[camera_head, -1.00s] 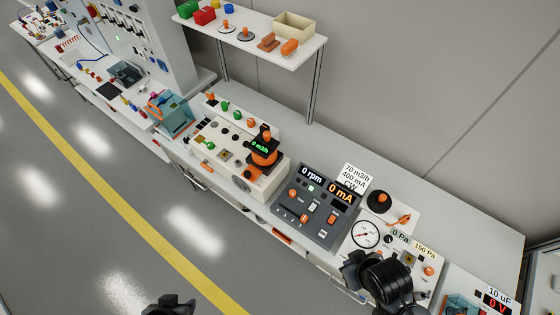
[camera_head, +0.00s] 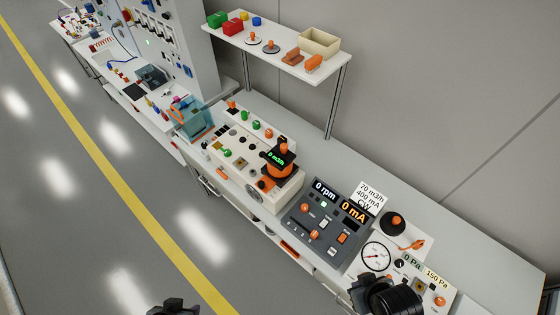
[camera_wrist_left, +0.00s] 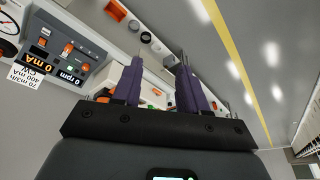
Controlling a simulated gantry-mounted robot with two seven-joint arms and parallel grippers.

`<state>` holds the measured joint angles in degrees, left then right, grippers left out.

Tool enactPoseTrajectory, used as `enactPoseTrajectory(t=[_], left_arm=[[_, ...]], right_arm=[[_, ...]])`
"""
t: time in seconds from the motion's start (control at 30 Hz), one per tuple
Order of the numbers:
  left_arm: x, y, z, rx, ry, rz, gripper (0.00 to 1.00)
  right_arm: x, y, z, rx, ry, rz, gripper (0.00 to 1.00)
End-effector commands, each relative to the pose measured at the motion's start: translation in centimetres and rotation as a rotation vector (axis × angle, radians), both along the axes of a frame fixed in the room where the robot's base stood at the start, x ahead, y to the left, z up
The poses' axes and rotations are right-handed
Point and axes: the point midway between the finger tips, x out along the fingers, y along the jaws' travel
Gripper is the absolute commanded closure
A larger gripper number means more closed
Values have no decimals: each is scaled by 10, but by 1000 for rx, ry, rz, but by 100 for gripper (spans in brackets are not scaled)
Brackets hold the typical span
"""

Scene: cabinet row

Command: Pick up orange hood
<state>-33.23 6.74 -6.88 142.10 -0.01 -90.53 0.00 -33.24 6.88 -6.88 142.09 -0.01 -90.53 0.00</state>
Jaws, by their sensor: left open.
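The orange hood (camera_head: 281,165), with an orange body, black parts and a green "0 m3/h" readout, stands upright on a white instrument box (camera_head: 262,196) in the head view. In the left wrist view, my left gripper (camera_wrist_left: 162,60) shows two purple fingers spread apart with nothing between them. Behind them is part of the white bench equipment; small orange parts show beside the left finger, and I cannot tell whether they belong to the hood. Dark parts of my arms show at the bottom edge of the head view. My right gripper's fingers are not seen.
A grey control panel (camera_head: 325,222) with "0 rpm" and "0 mA" displays stands right of the box. A white shelf (camera_head: 270,50) holding small parts and a tray rises behind. A pressure gauge (camera_head: 376,256) is lower right. Open floor lies left of the bench.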

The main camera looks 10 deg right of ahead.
Motion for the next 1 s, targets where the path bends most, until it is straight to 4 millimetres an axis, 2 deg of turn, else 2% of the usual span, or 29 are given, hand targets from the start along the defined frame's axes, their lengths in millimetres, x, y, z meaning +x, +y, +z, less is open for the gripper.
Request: enactPoseTrajectory(t=[0.47, 0.6, 1.0], left_arm=[[0, 2, 0, 8, 0, -6, 57], [0, 1, 0, 7, 0, -4, 36], [5, -1, 2, -4, -29, -4, 36]], right_arm=[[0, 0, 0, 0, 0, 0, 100], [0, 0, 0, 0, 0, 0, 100], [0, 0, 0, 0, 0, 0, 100]])
